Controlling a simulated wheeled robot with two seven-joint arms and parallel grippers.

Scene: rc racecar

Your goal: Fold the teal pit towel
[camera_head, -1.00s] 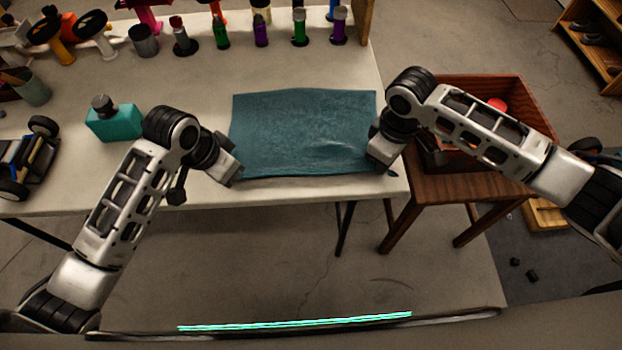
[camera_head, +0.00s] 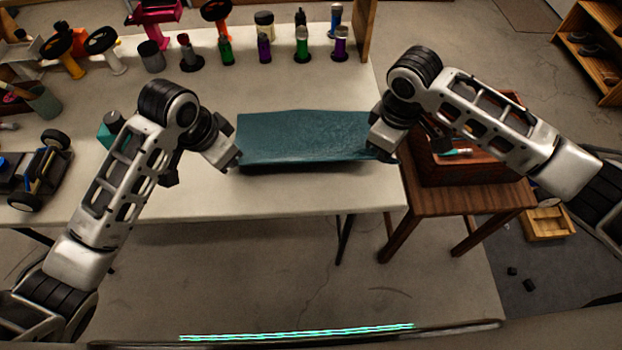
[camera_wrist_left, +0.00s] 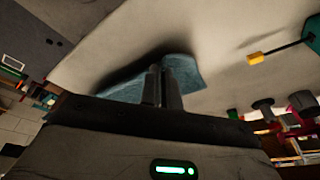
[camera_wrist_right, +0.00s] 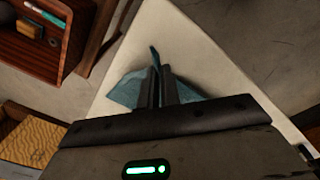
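The teal towel (camera_head: 300,137) hangs between my two grippers over the white table, its near edge raised and casting a shadow below. My left gripper (camera_head: 236,161) is at its near left corner. In the left wrist view its fingers (camera_wrist_left: 162,88) are closed together with teal cloth (camera_wrist_left: 190,75) around them. My right gripper (camera_head: 384,156) is at the near right corner. In the right wrist view its fingers (camera_wrist_right: 160,88) are closed on the cloth (camera_wrist_right: 128,92), with a bit poking out past the tips. Part of the towel's underside is hidden.
A toy car (camera_head: 38,172) is at the table's left. Several small bottles line the back (camera_head: 303,45). A wooden box on a stool (camera_head: 455,170) is at the right. The table front (camera_head: 300,195) is clear.

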